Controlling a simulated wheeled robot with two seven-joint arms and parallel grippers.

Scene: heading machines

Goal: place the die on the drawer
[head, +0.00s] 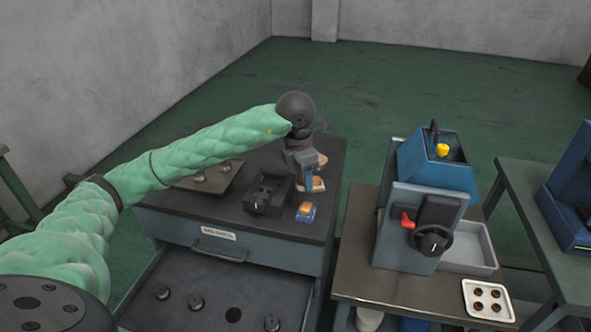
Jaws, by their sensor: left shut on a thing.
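The open drawer (190,268) juts from the front of the dark cabinet at lower left. Several small round metal pieces (163,293) stand in it, with a dark round spot (233,314) among them. My left gripper (306,182) points down over the right part of the cabinet top. It is shut on a small, partly hidden thing that looks blue below the jaws. I cannot tell whether this is the die. Similar round pieces (199,176) sit on a flat plate on the cabinet top, partly behind my left arm. My right gripper is not in view.
A black block fixture (268,194) and a blue-and-tan piece (306,212) sit beside the gripper on the cabinet top (250,221). A blue-grey machine (412,225) and a white tray (488,299) of round brown pieces stand on the right bench. A gap separates cabinet and bench.

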